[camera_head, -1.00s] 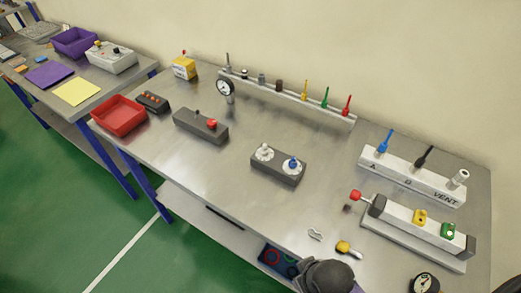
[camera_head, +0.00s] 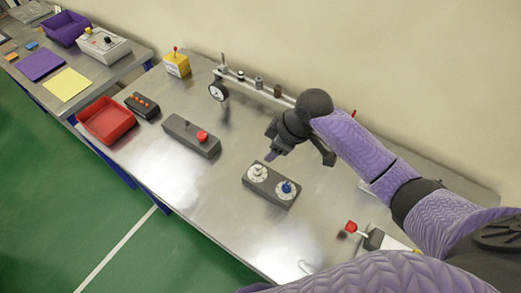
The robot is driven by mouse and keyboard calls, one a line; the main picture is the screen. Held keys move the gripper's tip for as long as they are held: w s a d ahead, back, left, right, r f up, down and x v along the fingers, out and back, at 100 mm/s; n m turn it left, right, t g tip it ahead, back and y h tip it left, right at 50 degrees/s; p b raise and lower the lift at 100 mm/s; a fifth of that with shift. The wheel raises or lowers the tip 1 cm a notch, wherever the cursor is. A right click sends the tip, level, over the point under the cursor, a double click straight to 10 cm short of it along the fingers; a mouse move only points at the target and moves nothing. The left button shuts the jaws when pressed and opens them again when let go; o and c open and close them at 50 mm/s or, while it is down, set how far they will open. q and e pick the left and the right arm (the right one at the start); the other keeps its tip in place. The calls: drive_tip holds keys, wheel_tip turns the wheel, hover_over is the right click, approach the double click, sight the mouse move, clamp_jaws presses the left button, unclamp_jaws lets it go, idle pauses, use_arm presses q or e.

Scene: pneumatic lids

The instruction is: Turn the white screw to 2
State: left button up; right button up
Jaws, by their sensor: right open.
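The white screw (camera_head: 258,171) stands on a round white dial at the left end of a dark grey block (camera_head: 270,187). The dial's marks are too small to read. A blue screw (camera_head: 286,187) sits on a second white dial at the right end of the same block. My right gripper (camera_head: 270,156) is open and empty, a little above and behind the white screw, pointing down toward the table and apart from the screw. My left gripper is not in view.
A grey box with a red button (camera_head: 193,136) stands left of the block. A red tray (camera_head: 106,121) is farther left. A gauge (camera_head: 218,92) and a rail with several valves are behind. My right arm hides the rail's right end.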

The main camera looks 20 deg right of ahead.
sight(258, 166)
drive_tip(key=b+x, duration=0.1)
drive_tip(key=x, duration=0.3)
drive_tip(key=b+x, duration=0.1)
drive_tip(key=x, duration=0.2)
drive_tip(key=shift+s+a+f, duration=0.15)
drive_tip(key=shift+a+f, duration=0.05)
drive_tip(key=shift+f, duration=0.15)
drive_tip(key=shift+a+f, duration=0.1)
drive_tip(key=shift+f, duration=0.15)
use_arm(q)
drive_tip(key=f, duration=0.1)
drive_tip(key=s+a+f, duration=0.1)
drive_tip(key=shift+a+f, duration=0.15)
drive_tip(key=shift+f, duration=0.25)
use_arm(e)
drive_tip(key=shift+a, duration=0.1)
clamp_jaws()
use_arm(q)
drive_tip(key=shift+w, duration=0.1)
